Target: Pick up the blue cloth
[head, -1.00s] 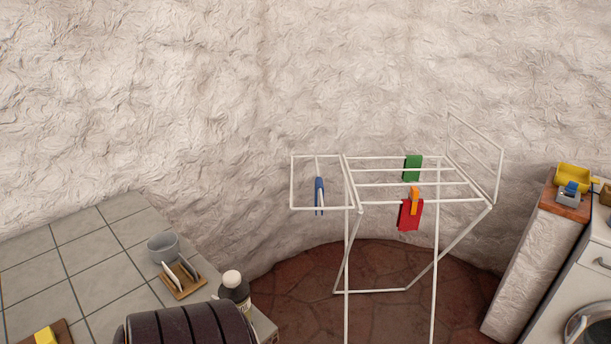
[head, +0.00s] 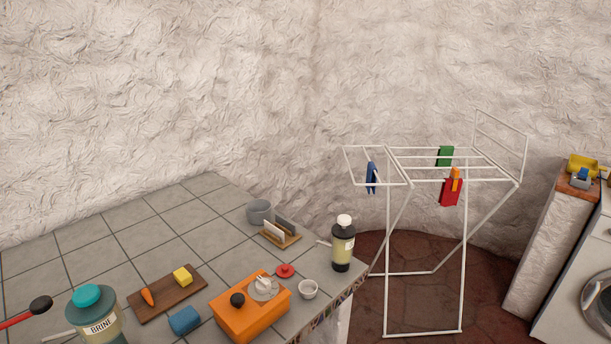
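A blue cloth (head: 371,177) hangs folded over a bar at the left end of the white drying rack (head: 420,183). A pale edge shows beside it. It is small in the head view, so fine detail is unclear. A green cloth (head: 445,156) hangs towards the back of the rack. A red cloth (head: 451,192) hangs at the front with an orange piece (head: 455,178) at its top. Neither of my grippers is in view, and nothing touches the blue cloth.
A tiled counter (head: 120,232) fills the lower left. It bears a brine jar (head: 98,318), a cutting board (head: 150,303), an orange box (head: 250,315), a dark-capped bottle shape with white lid (head: 343,245) and a grey pot (head: 259,212). A washing machine (head: 585,290) stands right.

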